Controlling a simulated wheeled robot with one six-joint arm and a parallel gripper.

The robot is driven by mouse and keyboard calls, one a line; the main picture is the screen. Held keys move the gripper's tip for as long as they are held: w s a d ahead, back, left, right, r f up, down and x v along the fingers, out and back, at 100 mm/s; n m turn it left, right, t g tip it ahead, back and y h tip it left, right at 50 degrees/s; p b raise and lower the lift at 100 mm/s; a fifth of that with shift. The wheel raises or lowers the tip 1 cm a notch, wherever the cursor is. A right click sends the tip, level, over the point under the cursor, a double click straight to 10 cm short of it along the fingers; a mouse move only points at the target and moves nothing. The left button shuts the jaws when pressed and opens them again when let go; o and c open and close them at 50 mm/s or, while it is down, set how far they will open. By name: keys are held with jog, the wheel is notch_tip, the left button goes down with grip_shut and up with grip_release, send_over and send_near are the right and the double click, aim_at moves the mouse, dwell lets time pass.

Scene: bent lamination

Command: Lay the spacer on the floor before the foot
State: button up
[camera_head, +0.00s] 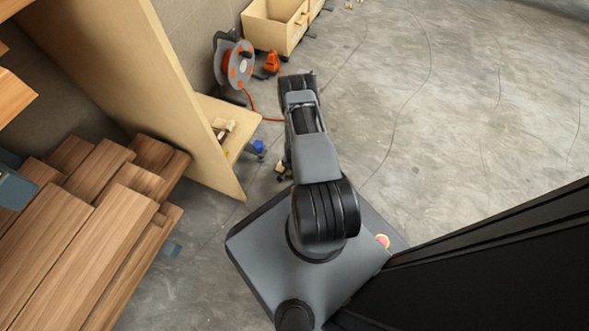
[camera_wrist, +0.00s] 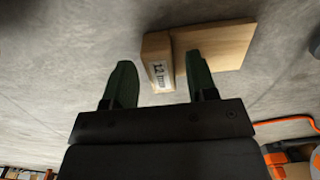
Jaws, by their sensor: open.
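My gripper (camera_wrist: 159,68) shows in the wrist view with its two green fingers apart and nothing clamped. A small wooden block with a white label reading "12 mm" (camera_wrist: 157,66), apparently the spacer, shows between and just beyond the fingertips. It sits against the left edge of a flat pale wooden board (camera_wrist: 230,47); whether the board is the foot I cannot tell. The right finger overlaps part of the board in the picture. Contact between the fingers and the block cannot be told. In the head view my arm hides the fingers.
In the head view a tall plywood panel (camera_head: 195,100) and a stack of brown planks (camera_head: 100,215) stand left. A cable reel (camera_head: 236,64) with an orange cord and a wooden crate (camera_head: 272,27) stand at the back. Grey floor (camera_head: 460,120) is open on the right.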

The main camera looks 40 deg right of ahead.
jog(key=w+a+r+n+p, duration=0.2)
jog(key=a+r, duration=0.1)
jog(key=r, duration=1.1)
jog(key=w+a+r+n+t+p, duration=0.1)
jog(key=w+a+r+n+p, duration=0.15)
jog(key=r, duration=1.15)
jog(key=w+a+r+n+p, duration=0.1)
jog(key=w+a+r+n, duration=0.15)
jog(key=r, duration=1.15)
jog(key=s+a+r+n, duration=0.2)
jog(key=s+a+r, duration=0.3)
jog(key=r, duration=0.3)
jog(key=s+a+r+n+t, duration=0.1)
jog(key=s+a+r+n, duration=0.2)
jog(key=s+r, duration=0.5)
jog(key=shift+s+a+r+t, duration=0.3)
jog(key=shift+a+r, duration=0.4)
jog(key=shift+a, duration=0.2)
jog(key=shift+r, duration=0.1)
